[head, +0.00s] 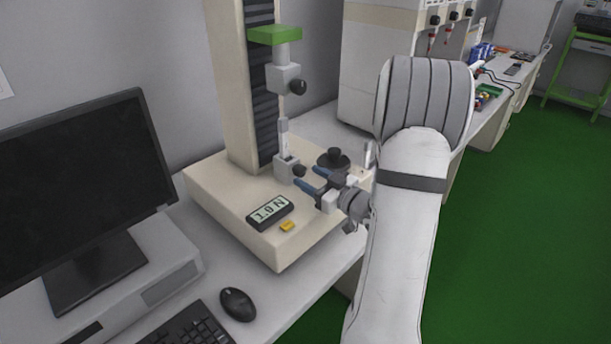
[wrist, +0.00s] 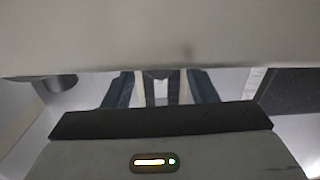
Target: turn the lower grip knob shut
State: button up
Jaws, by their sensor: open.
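The lower grip (head: 285,167) is a small grey block standing on the tester's base, with a dark round knob (head: 299,171) on its right side. My gripper (head: 312,180) is open, its blue fingertips close to the knob on the right. I cannot tell whether the fingers touch the knob or lie on either side of it. In the wrist view my gripper (wrist: 160,88) shows its two blue fingers apart, with pale and dark parts between them that I cannot name surely. The upper grip (head: 282,78) with its own dark knob (head: 298,87) is above; a pale strip (head: 284,140) runs between the grips.
The tester's beige base (head: 225,205) carries a readout (head: 268,209) showing about 1.9 N and a small yellow piece (head: 287,226). A green plate (head: 274,35) tops the upper grip. A monitor (head: 80,190), keyboard (head: 188,328) and mouse (head: 238,304) are at left.

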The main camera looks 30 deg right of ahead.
jog(key=shift+x, duration=1.15)
jog(key=c, duration=1)
jog(key=shift+o, duration=0.2)
jog(key=shift+r+m+p, duration=0.2)
jog(key=shift+m+p, duration=0.55)
jog(key=shift+m, duration=0.25)
jog(key=shift+f+m+p, duration=0.2)
jog(key=shift+m+p, duration=0.3)
jog(key=shift+m, duration=0.8)
jog(key=o, duration=1)
jog(key=shift+c, duration=0.2)
